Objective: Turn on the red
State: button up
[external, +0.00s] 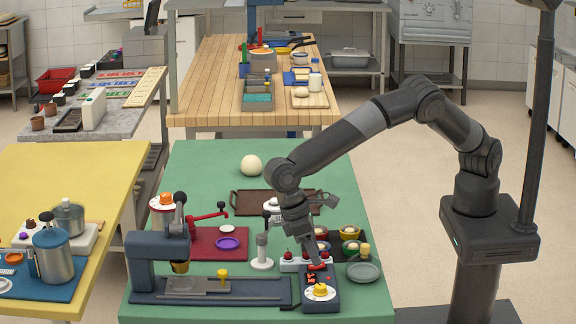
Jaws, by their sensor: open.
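My gripper (315,263) points down over the front of the green table. Its fingertips are small and partly overlap what is behind them. They are close above a dark blue control box (333,297) with a small red-lit display and a yellow knob (320,291) on a white dial. A white strip with red knobs (288,261) lies just behind the box, partly hidden by the gripper. I cannot tell whether the fingers touch either.
A brown tray (247,203), a white ball (251,165), a purple ring on a red mat (228,243), a white stand (262,251), a grey plate (364,272) and small bowls surround the gripper. The table's back left is clear.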

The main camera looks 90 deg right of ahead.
jog(key=v, duration=0.8)
jog(key=shift+r, duration=0.35)
jog(key=shift+w, duration=0.1)
